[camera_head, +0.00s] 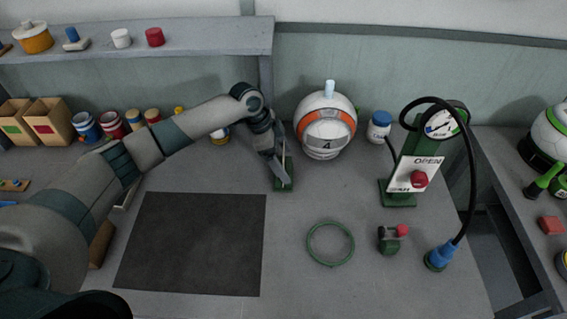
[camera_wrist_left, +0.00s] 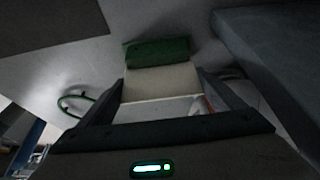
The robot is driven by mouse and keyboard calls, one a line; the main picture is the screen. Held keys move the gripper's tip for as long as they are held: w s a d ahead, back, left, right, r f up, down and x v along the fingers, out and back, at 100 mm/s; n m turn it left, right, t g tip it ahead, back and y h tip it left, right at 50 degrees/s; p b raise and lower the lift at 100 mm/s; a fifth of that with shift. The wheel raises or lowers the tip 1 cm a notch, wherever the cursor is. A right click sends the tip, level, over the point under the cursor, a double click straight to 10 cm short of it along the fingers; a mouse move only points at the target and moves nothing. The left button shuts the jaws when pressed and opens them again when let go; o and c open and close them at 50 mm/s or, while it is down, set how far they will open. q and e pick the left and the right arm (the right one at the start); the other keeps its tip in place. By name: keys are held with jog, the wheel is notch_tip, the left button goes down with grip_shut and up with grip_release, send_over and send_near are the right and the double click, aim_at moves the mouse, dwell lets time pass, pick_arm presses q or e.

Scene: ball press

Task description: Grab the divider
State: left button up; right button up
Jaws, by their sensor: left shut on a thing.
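The divider, as I take it, is a thin upright panel on a green base (camera_head: 285,181), standing on the table left of the white ball. In the left wrist view its cream panel (camera_wrist_left: 162,82) lies between my fingers, with the green base (camera_wrist_left: 157,52) beyond them. My left gripper (camera_head: 276,168) reaches down from the left and is shut on the panel, just above the base. The gripper hides most of the panel in the head view. The base appears to rest on the table. My right gripper is out of view.
A white and orange ball (camera_head: 325,123) stands close right of the divider. Further right are a jar (camera_head: 379,127), a pump stand with gauge (camera_head: 398,194), a green ring (camera_head: 331,244) and a small green device (camera_head: 388,241). A dark mat (camera_head: 193,244) lies front left.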

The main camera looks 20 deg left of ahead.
pick_arm(q)
notch_tip(320, 180, up, 2)
jog(key=shift+w+r+b, duration=0.1)
jog(key=shift+r+b, duration=0.15)
jog(key=shift+b, duration=0.35)
jog(key=s+d+r+b, duration=0.2)
jog(key=s+d+r, duration=0.5)
jog(key=s+d, duration=0.1)
jog(key=shift+d+b, duration=0.2)
jog(key=shift+b, duration=0.15)
jog(key=shift+s+a, duration=0.1)
